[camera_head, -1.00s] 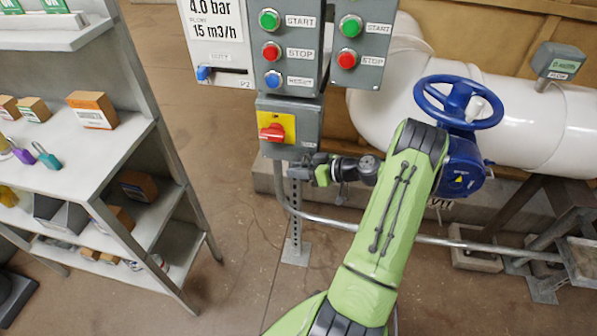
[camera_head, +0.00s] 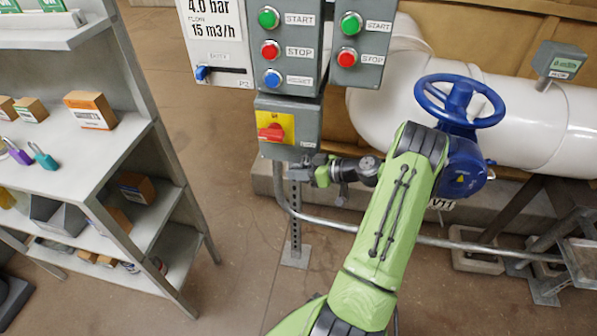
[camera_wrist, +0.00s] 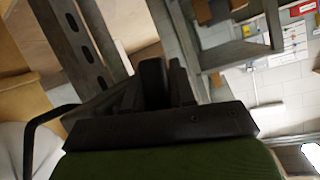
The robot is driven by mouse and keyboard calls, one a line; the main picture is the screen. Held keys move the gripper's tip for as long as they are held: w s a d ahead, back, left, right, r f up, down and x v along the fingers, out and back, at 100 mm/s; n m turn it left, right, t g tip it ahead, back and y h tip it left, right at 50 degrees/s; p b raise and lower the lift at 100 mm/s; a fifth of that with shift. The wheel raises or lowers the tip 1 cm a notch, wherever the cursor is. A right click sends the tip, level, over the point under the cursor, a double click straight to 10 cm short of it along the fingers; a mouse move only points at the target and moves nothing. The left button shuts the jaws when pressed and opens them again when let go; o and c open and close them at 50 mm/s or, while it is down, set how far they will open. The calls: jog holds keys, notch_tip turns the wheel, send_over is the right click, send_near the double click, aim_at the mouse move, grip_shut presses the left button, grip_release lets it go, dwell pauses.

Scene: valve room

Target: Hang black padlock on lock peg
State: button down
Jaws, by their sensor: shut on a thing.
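My gripper (camera_head: 304,168) is just below the grey switch box (camera_head: 311,137) with the red rotary handle (camera_head: 271,132) on a yellow plate. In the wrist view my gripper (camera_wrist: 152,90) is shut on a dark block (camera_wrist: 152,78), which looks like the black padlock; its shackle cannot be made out. In the head view the padlock cannot be told apart from the dark fingers. I cannot pick out the lock peg for certain in either view.
A perforated post (camera_head: 295,215) stands below the switch box. A shelf (camera_head: 90,160) at left holds boxes, a purple padlock (camera_head: 18,152) and a teal padlock (camera_head: 43,156). A blue handwheel (camera_head: 459,101) and white pipe (camera_head: 540,110) are right of my arm.

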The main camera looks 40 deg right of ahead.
jog(key=c, duration=0.9)
grip_release()
jog(key=shift+s, duration=0.1)
jog(key=shift+o, duration=0.2)
jog(key=shift+s+d+r, duration=0.1)
jog(key=shift+d+r, duration=0.05)
jog(key=p+v, duration=0.2)
jog(key=v, duration=1.3)
jog(key=shift+s+p, duration=0.2)
jog(key=shift+p, duration=0.2)
jog(key=shift+s, duration=0.1)
